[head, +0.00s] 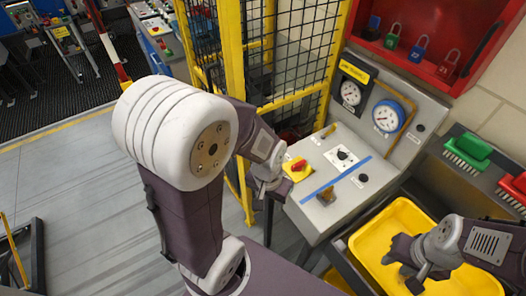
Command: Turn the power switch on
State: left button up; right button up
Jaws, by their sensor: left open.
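A control console (375,130) stands right of centre. On its sloped top is a red rotary knob on a yellow plate (297,169), which looks like a power switch; its setting is too small to read. A black knob on a white plate (341,156) sits to its right. My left gripper (279,186) is beside the console's left edge, close to the red knob; its fingers are small and partly hidden, and I see nothing held. I cannot tell whether it touches the knob. My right gripper (402,268) is over the yellow bin, fingers apart and empty.
A yellow mesh fence (235,50) stands behind the console's left side. Two gauges (388,115) are on the console's back panel. A red lock cabinet (425,40) and green brush (468,150) are at right. The yellow bin (400,215) is below the console.

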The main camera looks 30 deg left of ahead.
aim_at(298, 167)
jog(key=j+u, duration=0.1)
jog(key=u, duration=0.5)
jog(key=j+z, duration=0.15)
jog(key=j, duration=0.95)
jog(key=i+j+z, duration=0.15)
jog(key=i, duration=0.2)
jog(key=i+j+z, duration=0.15)
jog(key=i+j, duration=0.15)
